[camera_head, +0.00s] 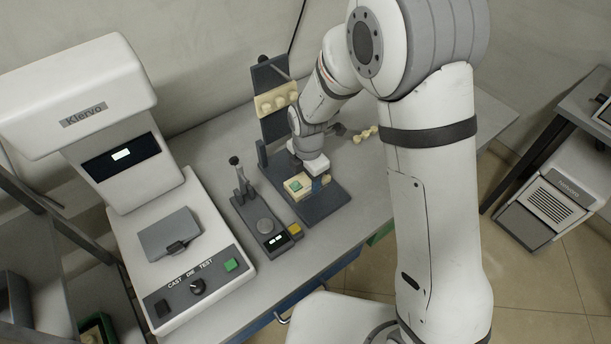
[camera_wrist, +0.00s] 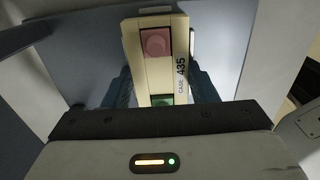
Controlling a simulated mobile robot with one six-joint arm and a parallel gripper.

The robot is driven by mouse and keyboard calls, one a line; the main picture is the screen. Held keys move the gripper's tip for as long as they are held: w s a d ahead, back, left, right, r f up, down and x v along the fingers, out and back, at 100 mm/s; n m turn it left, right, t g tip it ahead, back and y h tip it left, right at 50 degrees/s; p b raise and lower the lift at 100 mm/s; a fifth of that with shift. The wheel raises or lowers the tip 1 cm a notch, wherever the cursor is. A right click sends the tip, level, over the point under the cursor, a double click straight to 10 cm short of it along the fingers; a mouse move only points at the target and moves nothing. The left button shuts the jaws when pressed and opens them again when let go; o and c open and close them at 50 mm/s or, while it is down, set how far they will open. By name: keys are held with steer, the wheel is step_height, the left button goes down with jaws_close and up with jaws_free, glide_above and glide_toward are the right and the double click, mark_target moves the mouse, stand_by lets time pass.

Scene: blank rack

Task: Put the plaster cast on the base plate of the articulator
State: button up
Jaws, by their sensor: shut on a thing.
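My gripper (camera_head: 317,184) is low over a dark flat plate (camera_head: 328,206) at the foot of an upright dark stand. In the wrist view its dark blue fingers (camera_wrist: 162,88) are shut on a cream block (camera_wrist: 133,50) marked CASE 435, with a pink square and a green square on it. In the head view a cream piece with a green top (camera_head: 296,185) shows just left of the fingers. I cannot tell whether the held block touches the plate. Which thing is the articulator is unclear; a small dark device (camera_head: 248,210) with a lever and round disc stands left of the plate.
The stand's upright (camera_head: 272,128) carries a cream strip (camera_head: 276,99) with several rounded bumps. Small cream pieces (camera_head: 365,134) lie on the table to the right. A large white Klervo machine (camera_head: 152,185) fills the left. The table's front edge is close to the dark plate.

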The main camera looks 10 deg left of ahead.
mark_target(308, 180)
steer(key=o, duration=0.7)
steer(key=shift+s+f, duration=0.15)
steer(key=shift+f, duration=0.1)
steer(key=o, duration=0.4)
steer(key=shift+s+d+f, duration=0.1)
steer(key=shift+d+f, duration=0.05)
steer(key=shift+f, duration=0.1)
steer(key=shift+c, duration=0.2)
steer(key=shift+r, duration=0.1)
steer(key=shift+r+p, duration=0.25)
steer(key=shift+p, duration=0.1)
step_height(308, 180, up, 12)
steer(key=s+d+r+m+t, duration=0.1)
steer(key=d+r+m, duration=0.3)
steer(key=d+m, duration=0.25)
steer(key=s+d+r+m, duration=0.2)
steer(key=d+r+m, duration=0.25)
steer(key=d, duration=0.35)
steer(key=s+d+r+m+t, duration=0.1)
steer(key=s+d+r+m, duration=0.1)
steer(key=s+d+m, duration=0.8)
steer(key=d+m, duration=0.1)
steer(key=m, duration=0.5)
steer(key=shift+s+d+m+t, duration=0.2)
steer(key=shift+d+m+t, duration=0.15)
steer(key=shift+m+t, duration=0.05)
